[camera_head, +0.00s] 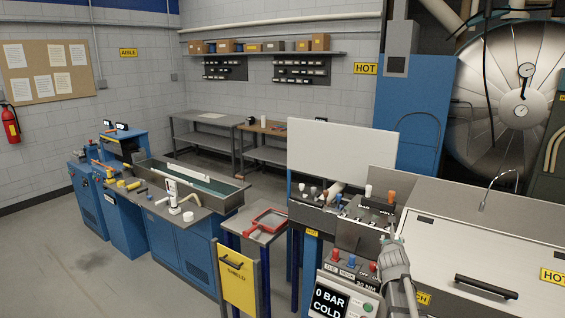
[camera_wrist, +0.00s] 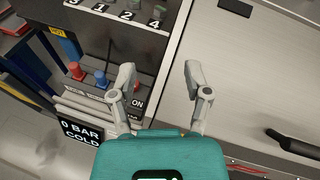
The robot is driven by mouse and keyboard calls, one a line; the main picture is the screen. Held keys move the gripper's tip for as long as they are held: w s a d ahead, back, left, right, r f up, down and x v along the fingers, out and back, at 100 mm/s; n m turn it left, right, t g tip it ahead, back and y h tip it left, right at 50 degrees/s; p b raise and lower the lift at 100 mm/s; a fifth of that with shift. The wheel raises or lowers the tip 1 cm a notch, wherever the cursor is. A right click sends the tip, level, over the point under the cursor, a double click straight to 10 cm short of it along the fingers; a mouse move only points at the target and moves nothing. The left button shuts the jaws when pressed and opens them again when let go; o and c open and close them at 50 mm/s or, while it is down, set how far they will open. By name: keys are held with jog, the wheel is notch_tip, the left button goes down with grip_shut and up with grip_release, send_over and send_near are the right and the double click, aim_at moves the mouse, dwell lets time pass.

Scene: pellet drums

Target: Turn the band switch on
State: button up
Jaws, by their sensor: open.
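No readable label in either view marks the band switch. In the head view, a dark strip (camera_head: 376,204) carries a white-topped lever (camera_head: 368,191) and an orange-topped lever (camera_head: 391,196); its lettering is too small to read. Below stands a row of coloured knobs, which the wrist view shows as a red knob (camera_wrist: 77,70), a blue knob (camera_wrist: 100,77) and another red one partly hidden behind my left finger. An ON label (camera_wrist: 138,103) shows beside that finger. My gripper (camera_wrist: 159,70) is open and empty above the panel's right edge, its fingers apart.
A display (camera_head: 330,302) reads 0 BAR COLD. A numbered strip (camera_wrist: 128,14) lies above the knobs. A pale lid (camera_head: 475,235) with a black handle (camera_head: 486,287) fills the right side. A yellow SHIELD plate (camera_head: 238,280) stands left of the panel.

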jog(key=s+a+n+t+y+b, duration=0.1)
jog(key=a+n+t+y+b, duration=0.5)
jog(key=a+n, duration=0.7)
jog(key=s+a+f+n+g+y+b, duration=0.25)
jog(key=a+f+n+g+y, duration=0.2)
jog(key=n, duration=0.25)
jog(key=s+a+f+n+g+y+b, duration=0.1)
jog(key=s+a+f+n+g+y, duration=0.2)
jog(key=a+f+n, duration=0.3)
jog(key=s+a+f+n+g+h+b, duration=0.25)
jog(key=s+f+n+g+b, duration=0.4)
jog(key=s+f, duration=0.5)
jog(key=s+d+f+n+g+h+b, duration=0.1)
jog(key=s+d+f+n+g+h, duration=0.4)
jog(key=s+f, duration=0.4)
jog(key=shift+s+d+f+g+h+b, duration=0.15)
jog(key=shift+d+f+g+h+b, duration=0.25)
jog(key=shift+d+f+g, duration=0.25)
